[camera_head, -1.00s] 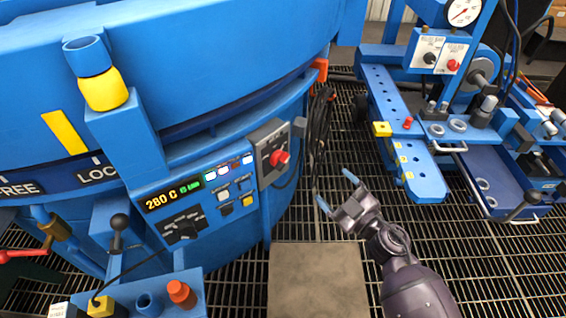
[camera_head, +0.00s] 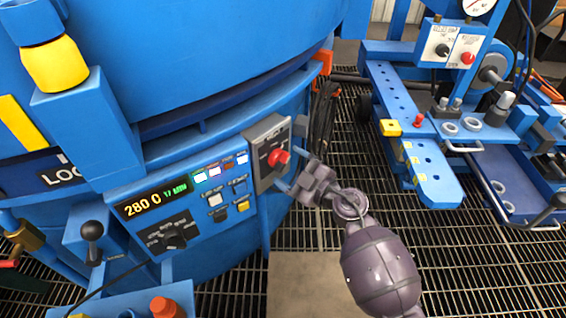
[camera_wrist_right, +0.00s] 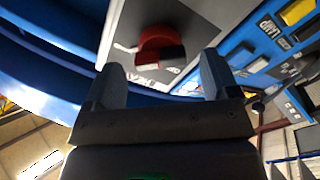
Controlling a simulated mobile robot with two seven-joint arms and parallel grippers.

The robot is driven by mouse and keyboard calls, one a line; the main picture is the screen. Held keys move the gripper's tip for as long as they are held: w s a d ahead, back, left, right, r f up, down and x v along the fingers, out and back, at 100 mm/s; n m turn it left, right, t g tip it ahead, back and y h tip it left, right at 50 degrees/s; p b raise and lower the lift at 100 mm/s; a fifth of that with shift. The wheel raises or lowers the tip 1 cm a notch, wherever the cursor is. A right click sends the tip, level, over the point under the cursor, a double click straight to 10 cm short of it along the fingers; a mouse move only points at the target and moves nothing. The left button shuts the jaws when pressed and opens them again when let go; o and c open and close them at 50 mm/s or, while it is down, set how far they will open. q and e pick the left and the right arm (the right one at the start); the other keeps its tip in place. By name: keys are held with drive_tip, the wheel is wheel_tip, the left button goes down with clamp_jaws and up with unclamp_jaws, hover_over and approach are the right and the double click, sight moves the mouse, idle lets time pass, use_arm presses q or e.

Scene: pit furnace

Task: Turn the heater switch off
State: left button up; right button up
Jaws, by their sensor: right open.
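The heater switch is a red rotary knob (camera_head: 278,158) on a grey box (camera_head: 266,141) fixed to the blue furnace, right of the control panel. In the right wrist view the red knob (camera_wrist_right: 160,45) sits on the grey plate, just beyond and between the fingertips. Lettering beside it is partly hidden; I read "HEAT". My right gripper (camera_head: 291,170) is open, its two blue fingers pointing at the box, one above and one below the knob. It also shows in the right wrist view (camera_wrist_right: 163,80), with nothing between its fingers. My left gripper is not in view.
The control panel (camera_head: 180,205) has a "280" display, several lit buttons and a black dial. Black cables (camera_head: 323,120) hang right of the box. A blue bench machine (camera_head: 415,150) stands at right. A flat plate (camera_head: 300,285) lies on the open grating floor.

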sight(280, 160)
drive_tip(key=shift+x, duration=0.95)
drive_tip(key=shift+w+a+b, duration=0.3)
drive_tip(key=shift+b, duration=0.05)
drive_tip(key=shift+c, duration=0.5)
drive_tip(key=c, duration=0.8)
